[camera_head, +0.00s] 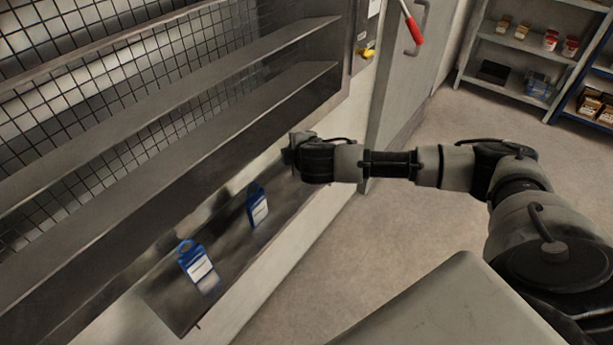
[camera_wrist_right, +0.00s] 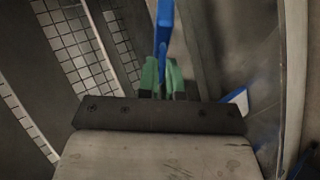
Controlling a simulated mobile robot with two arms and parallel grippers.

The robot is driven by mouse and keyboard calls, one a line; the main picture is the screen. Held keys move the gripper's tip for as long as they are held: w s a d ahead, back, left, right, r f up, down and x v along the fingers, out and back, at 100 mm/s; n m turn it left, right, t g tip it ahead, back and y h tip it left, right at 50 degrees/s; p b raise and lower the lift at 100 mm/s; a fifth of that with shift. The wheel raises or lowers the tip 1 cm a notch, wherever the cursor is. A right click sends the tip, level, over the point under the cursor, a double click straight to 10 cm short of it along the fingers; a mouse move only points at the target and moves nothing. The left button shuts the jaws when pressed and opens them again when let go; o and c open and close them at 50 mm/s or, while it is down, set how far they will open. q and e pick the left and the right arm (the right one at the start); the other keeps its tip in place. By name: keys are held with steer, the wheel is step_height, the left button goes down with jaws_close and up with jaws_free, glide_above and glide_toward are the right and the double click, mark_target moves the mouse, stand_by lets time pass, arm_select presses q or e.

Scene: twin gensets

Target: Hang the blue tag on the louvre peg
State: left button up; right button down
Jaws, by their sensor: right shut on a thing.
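My right gripper (camera_head: 289,156) reaches in from the right beside the louvred wall. In the right wrist view its green fingertips (camera_wrist_right: 164,78) are shut on a thin blue tag (camera_wrist_right: 165,28), seen edge-on. I cannot make out this held tag in the head view. Two other blue tags with white labels rest on the metal ledge (camera_head: 172,300): a nearer one (camera_head: 198,268) and a farther one (camera_head: 257,205), below and left of the gripper. I cannot make out the louvre peg in either view. My left gripper is not in view.
Long slanting louvre slats (camera_head: 150,125) with mesh (camera_head: 60,130) behind them fill the left side. A grey door (camera_head: 405,90) with a red-handled lever (camera_head: 412,28) stands behind my right arm. Shelves (camera_head: 530,45) with small goods stand at the back right. The floor between is clear.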

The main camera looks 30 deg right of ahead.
steer(key=d+f+n+t+y, duration=0.1)
steer(key=n, duration=0.1)
steer(key=d+f+n+t+y, duration=0.1)
steer(key=shift+d+n+y, duration=0.15)
steer(key=shift+n+y, duration=0.55)
steer(key=f+b, duration=0.9)
steer(key=f, duration=0.1)
steer(key=shift+d+f+b, duration=0.1)
steer(key=shift+d+b, duration=0.1)
steer(key=shift+b, duration=0.15)
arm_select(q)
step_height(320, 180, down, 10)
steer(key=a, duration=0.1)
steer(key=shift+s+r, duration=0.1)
arm_select(e)
steer(key=c, duration=1.4)
jaws_free()
steer(key=shift+c, duration=0.2)
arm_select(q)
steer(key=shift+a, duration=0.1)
